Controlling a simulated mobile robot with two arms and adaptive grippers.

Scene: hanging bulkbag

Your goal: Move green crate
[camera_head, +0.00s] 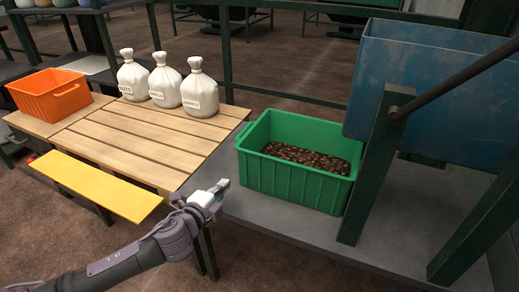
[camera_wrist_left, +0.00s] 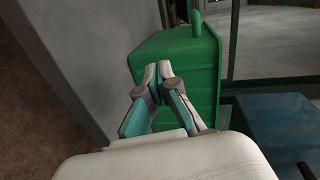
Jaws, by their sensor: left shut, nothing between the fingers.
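The green crate (camera_head: 291,188) stands upright on a grey platform (camera_head: 375,237) and holds a layer of dark brown pieces (camera_head: 305,157). My left gripper (camera_head: 222,185) is shut and empty, just left of the crate's near left side in the head view. In the left wrist view the shut fingertips (camera_wrist_left: 158,70) point at the green crate wall (camera_wrist_left: 190,60). Whether they touch the wall cannot be told. My right gripper is not in view.
A slatted wooden table (camera_head: 140,143) stands left of the platform, with an orange crate (camera_head: 49,95) and several white sacks (camera_head: 165,84). A yellow board (camera_head: 93,187) is at its front. A blue bin (camera_head: 430,85) and dark posts (camera_head: 375,165) crowd the crate's right.

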